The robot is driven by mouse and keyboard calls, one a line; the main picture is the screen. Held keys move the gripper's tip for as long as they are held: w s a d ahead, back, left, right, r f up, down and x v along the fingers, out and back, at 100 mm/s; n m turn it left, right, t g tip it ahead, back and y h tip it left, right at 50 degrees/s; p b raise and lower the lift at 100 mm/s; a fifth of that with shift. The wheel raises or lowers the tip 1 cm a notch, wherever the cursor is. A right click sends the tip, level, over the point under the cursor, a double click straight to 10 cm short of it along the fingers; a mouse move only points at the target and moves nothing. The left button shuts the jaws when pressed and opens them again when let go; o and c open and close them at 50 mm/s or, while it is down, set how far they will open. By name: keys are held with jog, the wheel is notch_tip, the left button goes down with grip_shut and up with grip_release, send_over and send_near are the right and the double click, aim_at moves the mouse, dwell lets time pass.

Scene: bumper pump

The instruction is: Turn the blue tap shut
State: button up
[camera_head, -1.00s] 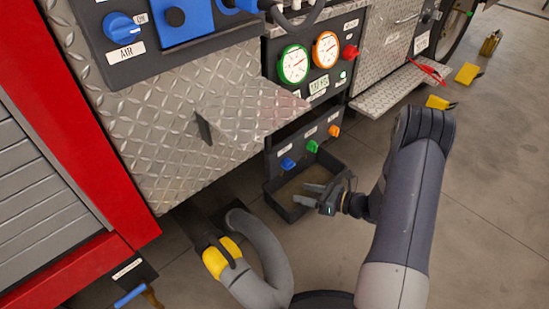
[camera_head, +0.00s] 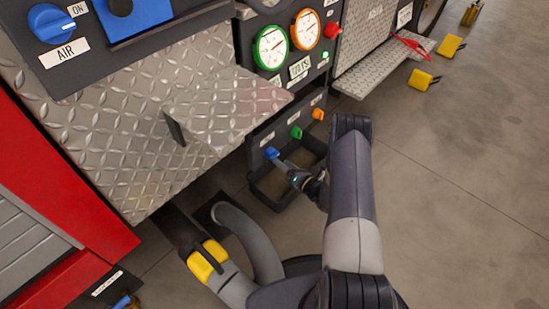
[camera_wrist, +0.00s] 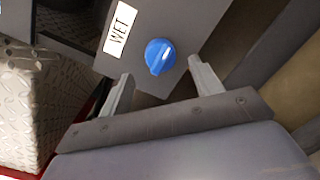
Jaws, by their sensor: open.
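The blue tap (camera_head: 271,153) is a small blue knob on a dark panel low on the truck's side. In the wrist view the blue tap (camera_wrist: 160,57) sits beside a white label (camera_wrist: 120,28) reading "WET". My gripper (camera_head: 280,162) is at the blue tap in the head view. In the wrist view my gripper (camera_wrist: 160,72) is open, with one finger left and one right of the tap. The knob lies between and slightly beyond the fingertips. I cannot tell whether either finger touches it.
A green tap (camera_head: 296,132) and an orange tap (camera_head: 318,114) are on the same panel. A dark tray (camera_head: 262,198) lies below. A diamond-plate step (camera_head: 225,110) juts out above left. A grey hose with a yellow collar (camera_head: 208,261) is nearby.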

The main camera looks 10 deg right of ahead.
aim_at(275, 156)
jog(key=b+x, duration=0.1)
jog(key=x, duration=0.4)
jog(key=c, duration=1)
jog(key=shift+o, duration=0.2)
